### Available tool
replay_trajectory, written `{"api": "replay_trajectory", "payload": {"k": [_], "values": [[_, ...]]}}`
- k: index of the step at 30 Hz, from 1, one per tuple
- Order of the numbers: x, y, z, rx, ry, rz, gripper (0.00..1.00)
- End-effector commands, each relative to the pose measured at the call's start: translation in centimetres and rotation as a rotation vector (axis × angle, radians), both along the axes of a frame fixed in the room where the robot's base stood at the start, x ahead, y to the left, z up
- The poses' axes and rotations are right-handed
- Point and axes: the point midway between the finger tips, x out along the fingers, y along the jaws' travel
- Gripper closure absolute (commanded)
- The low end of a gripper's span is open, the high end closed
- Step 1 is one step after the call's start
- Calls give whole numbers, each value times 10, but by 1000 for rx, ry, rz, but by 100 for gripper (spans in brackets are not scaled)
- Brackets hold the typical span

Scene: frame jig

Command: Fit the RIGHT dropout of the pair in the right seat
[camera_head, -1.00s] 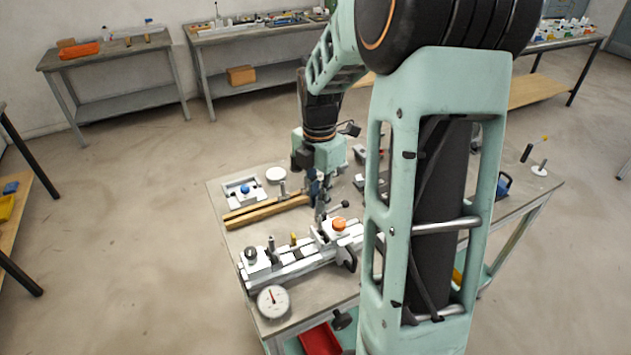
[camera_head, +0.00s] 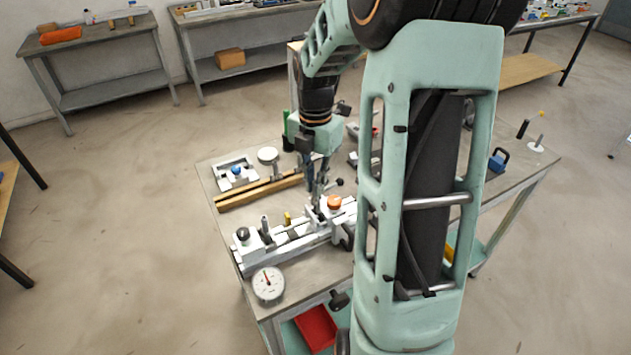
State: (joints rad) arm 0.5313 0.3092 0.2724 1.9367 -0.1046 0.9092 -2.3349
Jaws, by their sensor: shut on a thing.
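The white frame jig (camera_head: 290,247) lies across the front of the workbench, with a black knob on its left block and an orange knob (camera_head: 334,203) on its right block. My gripper (camera_head: 319,196) points down just above the right end of the jig, left of the orange knob. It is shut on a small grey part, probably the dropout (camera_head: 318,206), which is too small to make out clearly. The right seat is mostly hidden behind the gripper and that part. I cannot tell whether the part touches the seat.
A dial gauge (camera_head: 268,284) lies at the bench's front left corner. Wooden bars (camera_head: 258,192) lie behind the jig. A white fixture with a blue knob (camera_head: 237,174) and a white disc (camera_head: 268,154) stand at the back left. My arm hides much of the bench's right side.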

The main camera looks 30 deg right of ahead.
Motion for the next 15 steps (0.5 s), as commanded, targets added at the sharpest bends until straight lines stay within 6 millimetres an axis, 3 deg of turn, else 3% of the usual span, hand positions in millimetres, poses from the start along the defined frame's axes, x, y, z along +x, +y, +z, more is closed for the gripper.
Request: {"api": "replay_trajectory", "payload": {"k": [15], "values": [[0, 0, -43, 0, 0, 0, 100]]}}
